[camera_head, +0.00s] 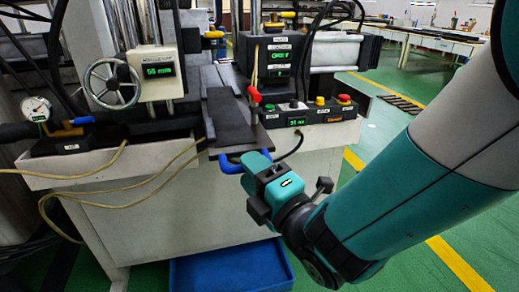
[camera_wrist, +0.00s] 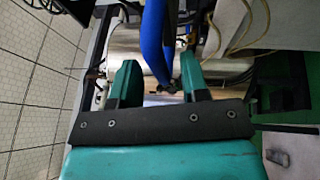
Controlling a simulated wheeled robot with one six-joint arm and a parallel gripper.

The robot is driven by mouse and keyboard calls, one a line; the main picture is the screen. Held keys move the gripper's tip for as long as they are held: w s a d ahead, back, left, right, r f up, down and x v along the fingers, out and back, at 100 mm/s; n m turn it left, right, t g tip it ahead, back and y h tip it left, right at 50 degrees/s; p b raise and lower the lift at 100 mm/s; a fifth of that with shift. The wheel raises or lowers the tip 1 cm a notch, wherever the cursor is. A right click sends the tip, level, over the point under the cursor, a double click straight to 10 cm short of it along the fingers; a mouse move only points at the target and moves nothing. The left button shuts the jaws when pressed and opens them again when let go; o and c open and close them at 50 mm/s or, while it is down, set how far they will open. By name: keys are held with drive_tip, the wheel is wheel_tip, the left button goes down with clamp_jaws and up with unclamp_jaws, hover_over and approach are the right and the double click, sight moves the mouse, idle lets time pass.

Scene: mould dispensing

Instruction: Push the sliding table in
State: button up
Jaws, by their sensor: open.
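The sliding table (camera_head: 232,122) is a dark flat slab on the front of the machine in the head view. It sticks out toward me over the pale cabinet. A blue handle (camera_head: 229,166) is at its near end. My gripper (camera_head: 252,160) is at the right part of this handle. In the wrist view the blue handle (camera_wrist: 153,38) runs down from the top between the two teal fingers of my gripper (camera_wrist: 157,76). The fingers stand apart, so it is open. Whether a finger touches the handle is hard to tell.
A control box (camera_head: 310,115) with buttons and a small display is right of the table. A handwheel (camera_head: 111,84) and a gauge (camera_head: 36,108) are at the left. Loose yellowish cables hang across the cabinet front. A blue bin (camera_head: 230,270) is on the floor below.

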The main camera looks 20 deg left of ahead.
drive_tip(key=shift+x, duration=0.8)
clamp_jaws()
